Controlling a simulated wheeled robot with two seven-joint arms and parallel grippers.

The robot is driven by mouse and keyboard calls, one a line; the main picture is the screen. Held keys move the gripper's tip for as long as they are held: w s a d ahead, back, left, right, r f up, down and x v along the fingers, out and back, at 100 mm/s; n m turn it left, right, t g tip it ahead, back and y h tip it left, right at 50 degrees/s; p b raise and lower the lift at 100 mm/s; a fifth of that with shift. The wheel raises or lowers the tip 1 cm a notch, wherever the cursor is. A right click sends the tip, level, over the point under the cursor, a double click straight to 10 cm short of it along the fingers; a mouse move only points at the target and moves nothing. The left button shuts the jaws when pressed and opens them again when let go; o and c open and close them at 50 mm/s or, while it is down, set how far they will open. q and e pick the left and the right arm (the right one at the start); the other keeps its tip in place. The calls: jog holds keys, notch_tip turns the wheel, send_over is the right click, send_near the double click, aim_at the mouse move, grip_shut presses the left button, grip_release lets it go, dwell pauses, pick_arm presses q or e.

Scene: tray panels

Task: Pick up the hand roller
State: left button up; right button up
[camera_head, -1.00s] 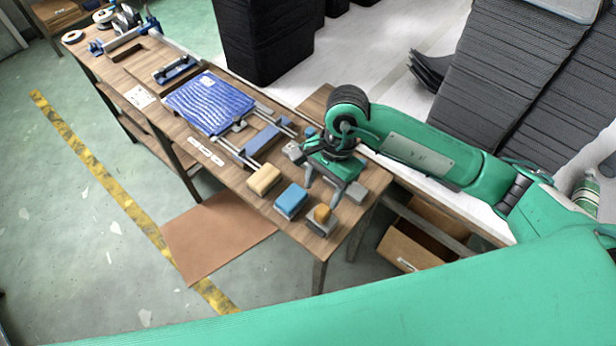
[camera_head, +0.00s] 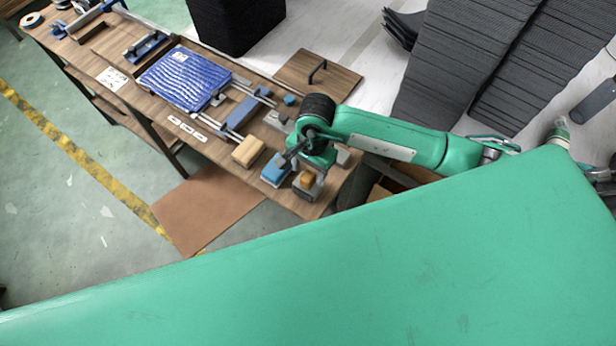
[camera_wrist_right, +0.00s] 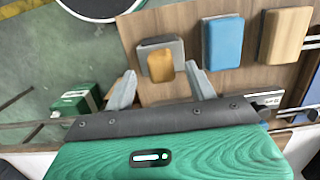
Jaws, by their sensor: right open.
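A grey block with a rounded orange top (camera_head: 307,181) sits near the close end of the wooden table. It also shows in the right wrist view (camera_wrist_right: 160,66). I cannot tell for sure whether it is the hand roller. My right gripper (camera_head: 301,172) is open and is right at this block. In the right wrist view its two fingertips (camera_wrist_right: 160,74) are spread on either side of the orange top, with nothing clamped. The gripper and wrist hide part of the table end in the head view. My left gripper is not in view.
A blue block (camera_head: 275,170) and a tan block (camera_head: 248,151) lie beside it in a row. Farther along are a tray panel with blue wavy sheet (camera_head: 185,80), metal rails and a blue tool (camera_head: 148,47). A wooden board with a black handle (camera_head: 318,75) adjoins the table.

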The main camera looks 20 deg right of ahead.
aim_at(308, 175)
notch_tip(308, 175, down, 2)
jog(key=shift+a+f+p, duration=0.1)
jog(key=shift+p, duration=0.3)
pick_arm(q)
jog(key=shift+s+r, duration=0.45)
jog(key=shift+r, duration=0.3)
pick_arm(e)
jog(key=shift+f, duration=0.45)
grip_shut()
jog(key=shift+r, duration=0.1)
